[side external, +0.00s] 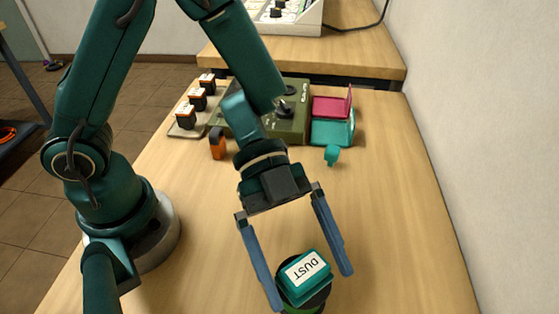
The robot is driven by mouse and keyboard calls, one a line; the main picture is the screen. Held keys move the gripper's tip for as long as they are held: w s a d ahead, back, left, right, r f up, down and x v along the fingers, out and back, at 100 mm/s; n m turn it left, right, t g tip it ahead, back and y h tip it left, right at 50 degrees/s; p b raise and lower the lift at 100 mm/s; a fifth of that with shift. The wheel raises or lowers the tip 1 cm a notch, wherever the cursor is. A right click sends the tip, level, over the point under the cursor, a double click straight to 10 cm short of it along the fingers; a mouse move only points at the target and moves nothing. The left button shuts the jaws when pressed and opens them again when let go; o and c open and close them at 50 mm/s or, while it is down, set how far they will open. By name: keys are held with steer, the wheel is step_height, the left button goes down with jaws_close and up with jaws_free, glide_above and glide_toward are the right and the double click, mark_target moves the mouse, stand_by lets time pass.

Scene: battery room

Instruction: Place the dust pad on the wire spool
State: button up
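The dust pad (306,270) is a teal block with a white label reading "DUST". It lies on top of a dark round thing with a green rim (312,307), which looks like the wire spool and is mostly hidden by the pad and cut off by the bottom edge of the picture. My gripper (311,287) is open, with its two blue fingers on either side of the pad. A gap shows between the pad and the right finger; the left finger is close to the pad, and I cannot tell whether it touches.
A dark green box (290,124) stands farther back. Beside it are a tray (185,128) of black-and-orange blocks, an orange-and-black piece (217,143), a teal-and-pink open case (333,131) and a small teal piece (332,154). A wall borders the right; the table's right side is clear.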

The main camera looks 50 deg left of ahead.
steer(key=shift+r, duration=0.15)
steer(key=v, duration=1.2)
steer(key=w+r+n+t+y, duration=0.1)
steer(key=w+r+n+t, duration=0.25)
steer(key=w+t, duration=0.6)
steer(key=w+a+r+n+t+y, duration=0.6)
steer(key=a+n+t+y, duration=0.1)
steer(key=a+y, duration=0.1)
steer(key=s+a+f+n+g+y, duration=0.2)
steer(key=s+a+n+g+y, duration=0.1)
steer(key=s+a+n+y, duration=0.3)
steer(key=s+d+f+n+g+h, duration=0.1)
steer(key=s+d+f+n+g, duration=0.1)
steer(key=s, duration=0.4)
steer(key=s+d+f+n+g+h, duration=0.2)
steer(key=s+f+g, duration=0.1)
steer(key=s, duration=0.2)
steer(key=shift+s, duration=0.4)
